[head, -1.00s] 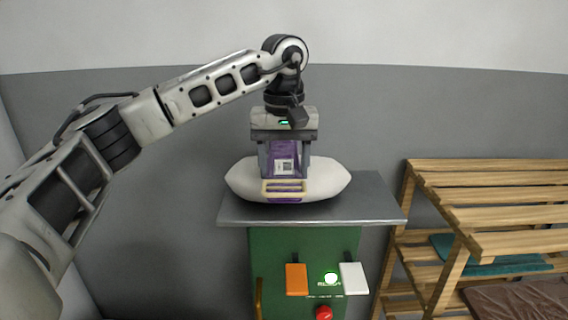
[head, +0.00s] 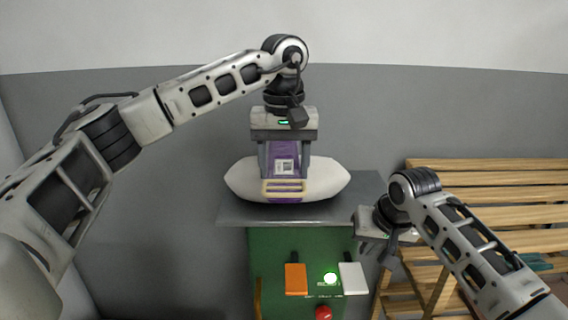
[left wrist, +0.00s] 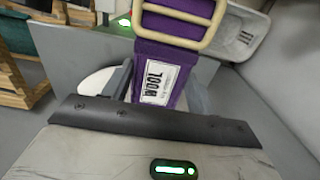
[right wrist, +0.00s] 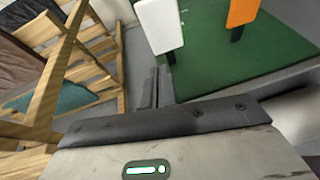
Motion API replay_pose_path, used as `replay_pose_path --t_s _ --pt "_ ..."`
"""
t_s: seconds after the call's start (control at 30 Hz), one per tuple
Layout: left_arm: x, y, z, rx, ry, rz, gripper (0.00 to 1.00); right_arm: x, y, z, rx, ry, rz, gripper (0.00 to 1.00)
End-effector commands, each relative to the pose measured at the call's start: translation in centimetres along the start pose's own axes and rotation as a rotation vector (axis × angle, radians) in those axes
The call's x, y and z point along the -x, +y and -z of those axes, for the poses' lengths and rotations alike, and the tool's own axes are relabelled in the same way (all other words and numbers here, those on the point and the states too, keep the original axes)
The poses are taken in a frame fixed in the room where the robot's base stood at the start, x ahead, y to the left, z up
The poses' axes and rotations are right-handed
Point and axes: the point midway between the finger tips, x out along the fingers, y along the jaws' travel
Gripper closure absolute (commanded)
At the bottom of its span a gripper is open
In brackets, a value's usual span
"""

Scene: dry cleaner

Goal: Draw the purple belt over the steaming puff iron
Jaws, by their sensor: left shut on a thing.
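The puff iron (head: 330,178) is a white, rounded pad on a grey metal top. The purple belt (head: 272,152), with a cream buckle (head: 284,186) and a white label, hangs from my left gripper (head: 284,150) down against the front of the pad. That gripper is shut on the belt, straight above the pad. The left wrist view shows the belt (left wrist: 160,62) between the fingers, its label reading WOOL. My right gripper (head: 362,238) is at the right edge of the metal top. In the right wrist view its fingers (right wrist: 157,88) are close together, with nothing seen between them.
The green cabinet (head: 268,250) under the top carries an orange pedal (head: 296,279), a white pedal (head: 353,278), a lit green lamp (head: 330,278) and a red button (head: 323,312). A slatted wooden rack (head: 480,180) stands at right, behind my right arm.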

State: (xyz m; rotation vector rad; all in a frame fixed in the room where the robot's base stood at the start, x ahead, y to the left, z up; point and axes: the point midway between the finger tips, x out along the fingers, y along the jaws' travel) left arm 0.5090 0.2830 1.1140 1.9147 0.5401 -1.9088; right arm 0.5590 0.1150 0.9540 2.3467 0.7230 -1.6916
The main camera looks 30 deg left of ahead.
Motion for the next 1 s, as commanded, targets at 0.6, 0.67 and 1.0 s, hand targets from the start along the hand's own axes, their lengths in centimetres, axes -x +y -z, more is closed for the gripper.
replay_pose_path --t_s 0.6,0.67,1.0 --pt "0.0 0.0 0.0 0.001 0.000 0.000 0.67 -1.0 -2.2 -2.1 0.095 -0.118 -0.126 1.00" --pt "0.0 0.0 0.0 0.001 0.000 0.000 0.67 -1.5 -2.1 -2.3 0.096 -0.117 -0.126 1.00" --pt "0.0 0.0 0.0 0.001 0.001 0.000 0.67 -2.6 -1.9 -2.7 0.096 -0.114 -0.124 1.00"
